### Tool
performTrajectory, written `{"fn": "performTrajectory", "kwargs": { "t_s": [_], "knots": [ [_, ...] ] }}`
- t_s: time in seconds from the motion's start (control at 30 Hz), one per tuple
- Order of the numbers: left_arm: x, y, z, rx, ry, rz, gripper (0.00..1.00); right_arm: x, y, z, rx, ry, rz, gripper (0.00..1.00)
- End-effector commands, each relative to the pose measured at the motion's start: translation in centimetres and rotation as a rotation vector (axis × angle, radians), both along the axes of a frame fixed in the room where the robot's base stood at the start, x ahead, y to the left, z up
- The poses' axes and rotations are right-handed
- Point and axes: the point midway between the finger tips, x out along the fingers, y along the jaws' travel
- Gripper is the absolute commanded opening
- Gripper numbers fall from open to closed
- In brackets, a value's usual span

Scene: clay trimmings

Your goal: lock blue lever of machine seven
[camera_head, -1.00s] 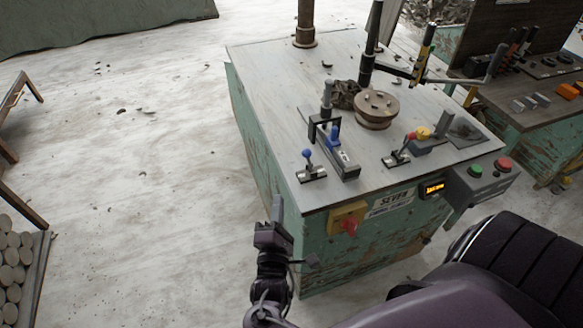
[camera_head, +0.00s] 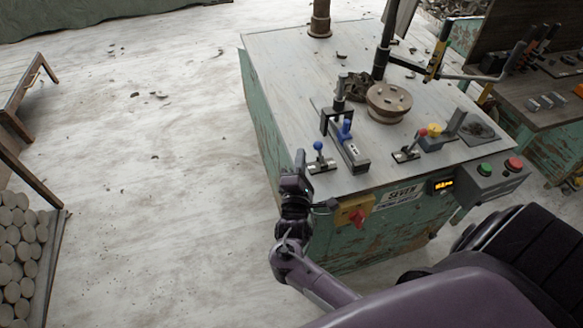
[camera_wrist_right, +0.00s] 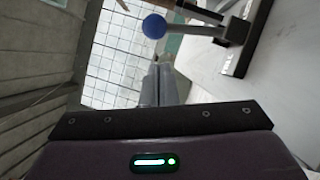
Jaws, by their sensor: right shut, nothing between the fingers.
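Machine seven (camera_head: 262,60) is a worn green cabinet with a pale top and a "SEVEN" label. The blue lever (camera_head: 318,147), a short shaft with a blue ball knob, stands on a small plate at the top's near left corner. Its knob (camera_wrist_right: 154,26) shows large in the right wrist view, just beyond the fingertips, with a gap between. My right gripper (camera_head: 299,158) is shut and empty, pointing up beside that corner, left of the lever. Its fingers (camera_wrist_right: 158,80) are together in the wrist view. My left gripper is out of view.
A clamp with a blue handle (camera_head: 346,130) stands right of the lever. A yellow-backed red switch (camera_head: 355,214) sits on the front. The floor left of the machine is mostly clear.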

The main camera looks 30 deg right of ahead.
Motion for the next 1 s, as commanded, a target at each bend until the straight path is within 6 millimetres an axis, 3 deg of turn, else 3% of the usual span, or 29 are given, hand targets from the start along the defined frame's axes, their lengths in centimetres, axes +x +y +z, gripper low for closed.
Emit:
{"fn": "performTrajectory", "kwargs": {
  "t_s": [0.2, 0.57, 1.0],
  "knots": [
    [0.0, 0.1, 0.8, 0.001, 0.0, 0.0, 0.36, -0.7, -1.3, 0.7, 0.001, -0.001, 0.003, 0.0],
    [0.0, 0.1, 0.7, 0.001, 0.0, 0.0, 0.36, -0.7, -1.4, 0.7, 0.002, -0.002, 0.002, 0.0],
    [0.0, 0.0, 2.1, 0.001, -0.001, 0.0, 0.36, -0.8, -1.8, 1.2, 0.07, -0.018, 0.0, 0.0]
  ]
}}
